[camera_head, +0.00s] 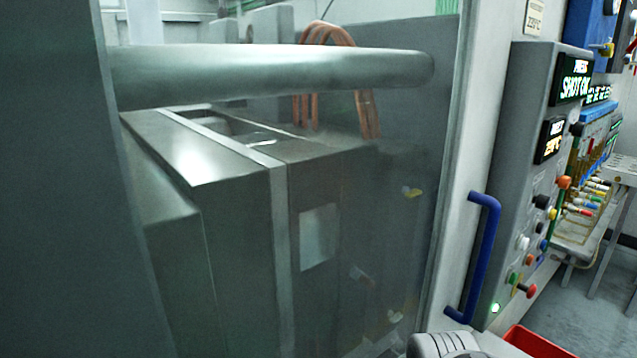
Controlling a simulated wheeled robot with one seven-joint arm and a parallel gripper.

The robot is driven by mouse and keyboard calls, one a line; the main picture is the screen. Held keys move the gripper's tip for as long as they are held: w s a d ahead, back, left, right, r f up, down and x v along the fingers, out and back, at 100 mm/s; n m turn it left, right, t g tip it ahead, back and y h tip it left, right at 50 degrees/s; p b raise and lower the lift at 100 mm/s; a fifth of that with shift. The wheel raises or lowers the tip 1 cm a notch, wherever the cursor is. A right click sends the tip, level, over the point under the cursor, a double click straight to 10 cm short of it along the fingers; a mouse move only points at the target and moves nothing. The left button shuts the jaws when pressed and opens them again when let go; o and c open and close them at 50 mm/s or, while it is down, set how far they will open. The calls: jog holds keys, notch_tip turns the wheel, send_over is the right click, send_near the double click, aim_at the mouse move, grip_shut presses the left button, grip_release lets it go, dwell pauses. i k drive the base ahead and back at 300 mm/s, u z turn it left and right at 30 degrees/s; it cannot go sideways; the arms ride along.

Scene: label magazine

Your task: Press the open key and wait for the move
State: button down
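The press control panel (530,170) stands right of the machine's door, seen at a steep angle. It carries several coloured keys: an orange one (564,182), a black one (541,201), a white one (522,242) and a red one (527,290). Their labels are too small to read, so I cannot tell which is the open key. The upper display (573,80) shows green text that looks like "SHOT OK". The mould block (235,225) sits behind the window; its halves appear closed together. My gripper is not identifiable in view.
A blue door handle (487,255) stands out left of the keys. A grey ribbed part (445,346) at the bottom edge may be my arm. A red bin (533,342) sits low at right. A tie bar (270,75) crosses above the mould. A bench (625,172) stands far right.

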aim_at(524, 242)
jog(key=k, duration=0.5)
jog(key=u, duration=1.8)
jog(key=k, duration=1.1)
jog(key=z, duration=2.05)
